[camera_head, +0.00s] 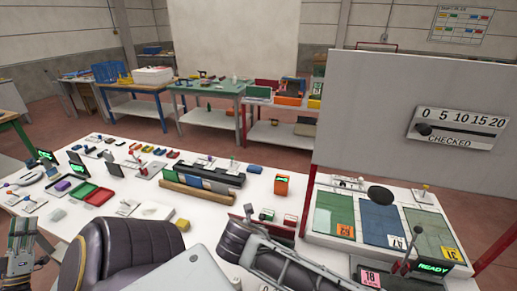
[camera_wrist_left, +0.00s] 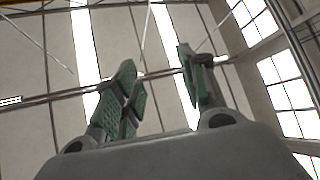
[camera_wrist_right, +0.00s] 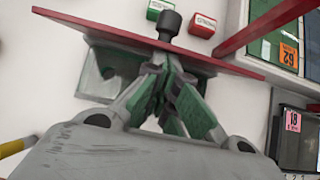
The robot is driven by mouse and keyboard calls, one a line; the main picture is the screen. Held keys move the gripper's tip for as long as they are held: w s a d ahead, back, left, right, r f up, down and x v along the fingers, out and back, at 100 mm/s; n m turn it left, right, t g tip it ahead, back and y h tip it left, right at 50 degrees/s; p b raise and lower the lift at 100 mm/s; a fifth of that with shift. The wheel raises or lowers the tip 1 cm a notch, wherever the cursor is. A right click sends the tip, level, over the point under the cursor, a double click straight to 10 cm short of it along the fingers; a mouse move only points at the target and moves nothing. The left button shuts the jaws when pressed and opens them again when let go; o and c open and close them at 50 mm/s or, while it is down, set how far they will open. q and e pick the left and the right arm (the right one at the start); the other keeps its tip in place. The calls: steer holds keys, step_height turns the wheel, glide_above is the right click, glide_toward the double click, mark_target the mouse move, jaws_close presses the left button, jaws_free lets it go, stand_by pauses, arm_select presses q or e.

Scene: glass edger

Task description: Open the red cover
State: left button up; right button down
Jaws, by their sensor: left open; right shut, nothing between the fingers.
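The red cover (camera_wrist_right: 225,65) is a thin red plate, seen nearly edge-on across the top of the right wrist view, with a black knob (camera_wrist_right: 168,24) at its far side. In the head view a dark red plate (camera_head: 238,222), apparently this cover, shows beside a black post, partly hidden by my right arm. My right gripper (camera_wrist_right: 164,75) is shut and empty, its fingertips close to the plate near the knob; I cannot tell whether they touch. My left gripper (camera_head: 21,245) is open and empty at the head view's left edge; its parted fingers also show in the left wrist view (camera_wrist_left: 160,85).
A green box (camera_wrist_right: 158,8) and a red box (camera_wrist_right: 203,24) stand just beyond the cover. A red frame and glass panels (camera_head: 380,222) lie right of it. A tall grey panel (camera_head: 370,120) rises behind. An orange box (camera_head: 282,185) stands on the white table.

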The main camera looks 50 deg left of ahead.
arm_select(q)
steer(key=w+d+f+n+g+h, duration=0.1)
steer(key=w+d+f+g+h, duration=0.15)
steer(key=f, duration=0.95)
steer(key=w+d+f+g+h, duration=0.1)
steer(key=d+f+g+h, duration=0.15)
steer(key=f, duration=0.85)
steer(key=w+d+f+m+g+h, duration=0.1)
steer(key=w+d+f+m+h, duration=0.15)
steer(key=w+d+f, duration=0.6)
steer(key=w+d+f+m+g+h, duration=0.1)
steer(key=w+d+f+m+h, duration=0.2)
steer(key=w+f, duration=0.95)
steer(key=w+d+f+m+g+h, duration=0.1)
steer(key=w+d+f+m+h, duration=0.25)
steer(key=d+f, duration=0.6)
steer(key=w+d+f+m+h, duration=0.2)
steer(key=w+d+f+h, duration=0.25)
steer(key=d+f, duration=0.5)
steer(key=d+f+m+g+h, duration=0.2)
steer(key=d+m, duration=0.3)
steer(key=d, duration=0.5)
steer(key=d+f+m+g+h, duration=0.2)
steer(key=d+m, duration=0.4)
steer(key=d, duration=0.4)
steer(key=shift+f+g, duration=0.3)
steer(key=shift+f, duration=0.25)
